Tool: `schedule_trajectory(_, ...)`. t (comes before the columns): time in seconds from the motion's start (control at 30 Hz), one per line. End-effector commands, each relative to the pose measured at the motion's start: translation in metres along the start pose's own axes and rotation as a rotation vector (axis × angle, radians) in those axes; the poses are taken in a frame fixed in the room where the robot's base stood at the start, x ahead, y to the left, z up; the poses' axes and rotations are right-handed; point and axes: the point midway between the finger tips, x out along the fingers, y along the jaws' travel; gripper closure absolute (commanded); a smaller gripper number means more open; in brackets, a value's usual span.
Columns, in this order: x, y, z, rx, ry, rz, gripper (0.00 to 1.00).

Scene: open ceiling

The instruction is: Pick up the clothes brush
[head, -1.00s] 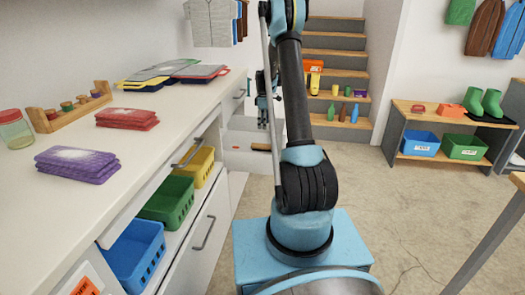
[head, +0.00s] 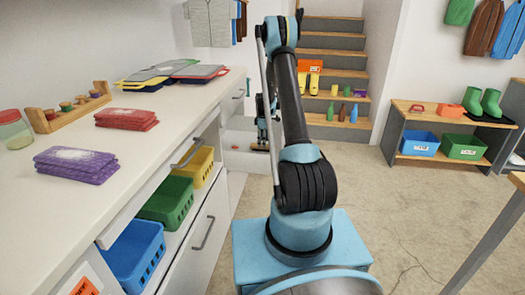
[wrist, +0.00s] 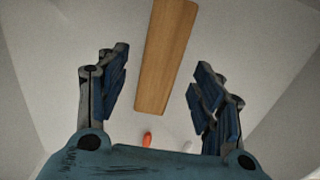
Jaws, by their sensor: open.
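A flat wooden piece, which looks like the clothes brush (wrist: 167,55), lies on a pale surface in the wrist view, running from the top edge toward the middle. Its bristles are not visible. In the head view only a small brown bit of it (head: 258,147) shows at the low white drawer. My gripper (wrist: 158,95) is open and empty, with one finger on each side of the brush's lower end and gaps between. In the head view my gripper (head: 264,138) hangs down over the white drawer (head: 240,140), partly hidden by my arm.
A small orange thing (wrist: 147,138) and a pale thing lie below the brush. Pale walls slope up at both sides. The white counter (head: 185,107) with purple and red cloth stacks is at left. Steps (head: 335,60) rise behind. The floor (head: 390,210) at right is clear.

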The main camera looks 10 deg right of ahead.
Motion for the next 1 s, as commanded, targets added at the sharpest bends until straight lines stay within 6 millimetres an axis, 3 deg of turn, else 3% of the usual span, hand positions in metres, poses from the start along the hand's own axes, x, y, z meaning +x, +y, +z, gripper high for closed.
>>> schedule_trajectory(0.2, 0.026, 0.001, 0.000, 0.000, 0.000, 0.000, 0.39)
schedule_trajectory(0.43, 0.027, 0.000, 0.000, 0.000, 0.000, 0.000, 0.39)
schedule_trajectory(0.67, 0.027, 0.000, 0.000, 0.000, 0.000, 0.000, 0.89)
schedule_trajectory(1.0, 0.026, 0.000, 0.000, 0.000, 0.000, 0.000, 0.93)
